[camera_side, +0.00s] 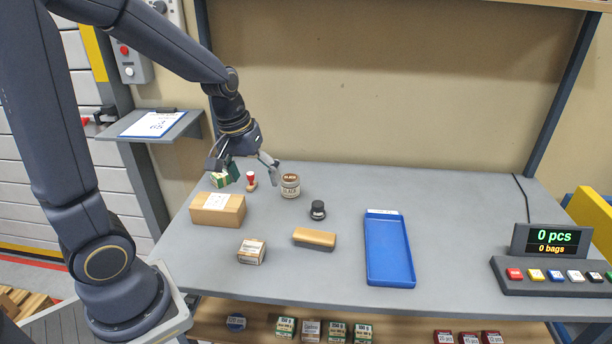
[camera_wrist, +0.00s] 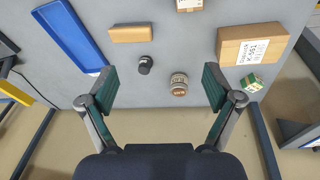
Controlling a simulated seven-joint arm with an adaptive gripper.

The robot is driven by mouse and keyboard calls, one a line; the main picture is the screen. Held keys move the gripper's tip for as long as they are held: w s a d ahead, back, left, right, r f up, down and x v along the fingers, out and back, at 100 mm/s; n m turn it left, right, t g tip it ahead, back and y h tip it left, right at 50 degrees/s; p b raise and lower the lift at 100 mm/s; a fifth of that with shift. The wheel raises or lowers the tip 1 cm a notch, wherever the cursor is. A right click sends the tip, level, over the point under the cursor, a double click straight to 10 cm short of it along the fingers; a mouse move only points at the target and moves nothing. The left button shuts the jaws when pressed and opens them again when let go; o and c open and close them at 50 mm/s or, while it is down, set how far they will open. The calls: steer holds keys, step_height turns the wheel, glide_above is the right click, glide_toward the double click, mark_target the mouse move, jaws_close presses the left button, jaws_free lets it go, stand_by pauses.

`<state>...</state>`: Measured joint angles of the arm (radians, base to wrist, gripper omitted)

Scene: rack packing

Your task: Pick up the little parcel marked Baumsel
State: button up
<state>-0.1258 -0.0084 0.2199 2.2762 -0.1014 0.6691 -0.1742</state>
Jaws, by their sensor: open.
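The name Baumsel is not readable on any box. A small cardboard box with a white label (camera_side: 252,251) stands near the table's front left; its edge shows at the top of the wrist view (camera_wrist: 189,5). A larger brown box with a white label (camera_side: 217,209) lies behind it to the left, and shows at the upper right of the wrist view (camera_wrist: 237,49). A small green and white box (camera_side: 222,179) stands farther back, partly behind my finger. My gripper (camera_side: 243,163) is open and empty over the table's back left; its fingers are spread in the wrist view (camera_wrist: 160,76).
A jar (camera_side: 290,185), a red-handled stamp (camera_side: 251,180), a black bottle (camera_side: 318,210) and a tan block (camera_side: 314,238) stand on the table. A blue tray (camera_side: 388,250) lies right of them. A counter display (camera_side: 551,241) stands far right. The back right is clear.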

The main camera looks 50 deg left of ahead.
steer(key=s+a+f+n+g, duration=0.15)
steer(key=a+f, duration=0.25)
steer(key=f, duration=0.4)
glide_above(251, 247)
steer(key=shift+g, duration=0.45)
steer(key=f, duration=1)
steer(key=shift+s, duration=0.3)
steer(key=shift+w+f, duration=0.15)
steer(key=shift+f, duration=1.35)
steer(key=shift+w+f, duration=0.15)
steer(key=shift+f, duration=1.35)
steer(key=shift+c, duration=0.4)
steer(key=c, duration=1.2)
